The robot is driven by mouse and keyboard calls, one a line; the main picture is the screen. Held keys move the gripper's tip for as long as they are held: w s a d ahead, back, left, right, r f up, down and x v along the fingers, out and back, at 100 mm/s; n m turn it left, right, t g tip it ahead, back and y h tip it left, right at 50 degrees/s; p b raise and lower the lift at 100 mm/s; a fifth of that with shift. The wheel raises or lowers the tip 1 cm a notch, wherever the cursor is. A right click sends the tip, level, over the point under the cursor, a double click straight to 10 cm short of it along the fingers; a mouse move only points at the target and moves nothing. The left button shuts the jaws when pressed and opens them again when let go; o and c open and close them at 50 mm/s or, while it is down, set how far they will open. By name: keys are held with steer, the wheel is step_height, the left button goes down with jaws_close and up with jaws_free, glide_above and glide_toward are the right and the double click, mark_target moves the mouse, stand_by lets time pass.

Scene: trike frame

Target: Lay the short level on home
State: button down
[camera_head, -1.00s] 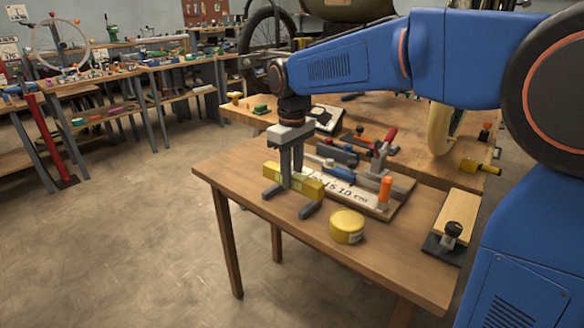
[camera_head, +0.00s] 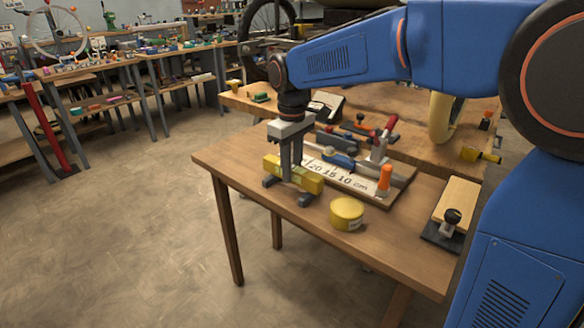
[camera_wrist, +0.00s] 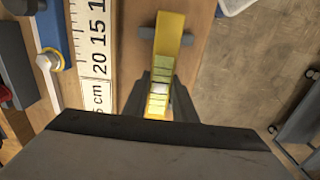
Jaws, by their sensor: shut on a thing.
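The short level is a yellow bar (camera_head: 311,183) on the near left part of the wooden table, in front of the white ruler board. It also shows in the wrist view (camera_wrist: 169,36), with a pale green-yellow middle. My gripper (camera_head: 288,190) points down over the level, with one finger on each side, and is shut on it about its middle. The level appears to be still at the tabletop; any small gap beneath it cannot be told. I cannot make out any place marked as home.
The ruler board (camera_head: 342,179) with a red-handled clamp (camera_head: 385,136) and an orange handle (camera_head: 385,178) lies just behind the level. A yellow tin (camera_head: 347,214) stands to its right. Bare tabletop (camera_head: 235,158) lies to its left.

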steer(key=shift+f, duration=0.5)
steer(key=c, duration=1.4)
jaws_free()
steer(key=shift+r, duration=0.1)
step_height(320, 180, up, 17)
steer(key=shift+r, duration=0.1)
steer(key=shift+s, duration=0.15)
